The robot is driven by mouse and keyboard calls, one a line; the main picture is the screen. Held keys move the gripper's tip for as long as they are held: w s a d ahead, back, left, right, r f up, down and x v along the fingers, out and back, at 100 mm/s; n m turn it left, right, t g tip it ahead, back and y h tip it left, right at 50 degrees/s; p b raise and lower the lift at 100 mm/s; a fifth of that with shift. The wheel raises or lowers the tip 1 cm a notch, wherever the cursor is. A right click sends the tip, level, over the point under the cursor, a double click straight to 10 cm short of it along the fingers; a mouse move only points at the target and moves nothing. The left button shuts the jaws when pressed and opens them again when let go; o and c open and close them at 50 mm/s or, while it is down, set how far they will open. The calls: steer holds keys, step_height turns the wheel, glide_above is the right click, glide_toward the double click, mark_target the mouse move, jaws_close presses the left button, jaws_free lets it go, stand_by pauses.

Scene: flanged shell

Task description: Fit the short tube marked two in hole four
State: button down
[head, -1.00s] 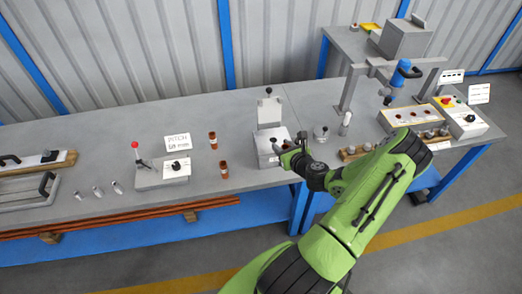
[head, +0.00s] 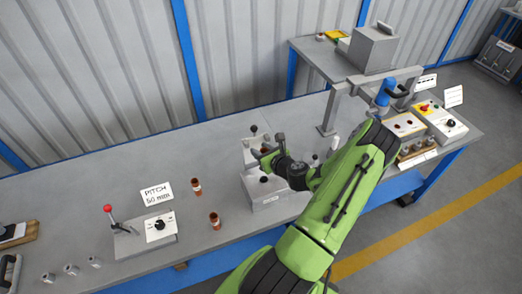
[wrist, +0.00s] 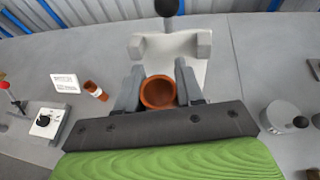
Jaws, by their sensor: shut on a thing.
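My gripper (wrist: 159,88) is shut on a copper-brown tube (wrist: 158,92). In the wrist view I look into the tube's open round end between the two fingers. Any mark on it cannot be read. I cannot tell whether the tube still touches the fixture.
Two more copper-brown tubes (head: 195,187) (head: 214,221) stand left of the fixture. A red-knobbed lever unit (head: 145,235) and a pitch sign (head: 157,192) stand further left. A grey gantry with a blue tool (head: 385,92) rises before the hole panel. The bench's back middle is clear.

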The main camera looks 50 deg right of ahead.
steer(key=b, duration=0.5)
glide_above(262, 173)
steer(key=a, duration=0.1)
steer(key=shift+s+a+f, duration=0.1)
steer(key=shift+s+f, duration=0.1)
steer(key=shift+f, duration=1.25)
steer(key=shift+s+a+f, duration=0.1)
steer(key=shift+s+f, duration=0.05)
steer(key=shift+f, duration=1.3)
steer(key=shift+f+p, duration=0.1)
steer(key=shift+p, duration=0.3)
steer(key=shift+f, duration=0.35)
steer(key=shift+f+b, duration=2.55)
steer(key=shift+f, duration=0.45)
steer(key=c, duration=0.6)
jaws_free()
steer(key=shift+c, duration=0.2)
steer(key=v, duration=1.6)
steer(key=shift+w, duration=0.15)
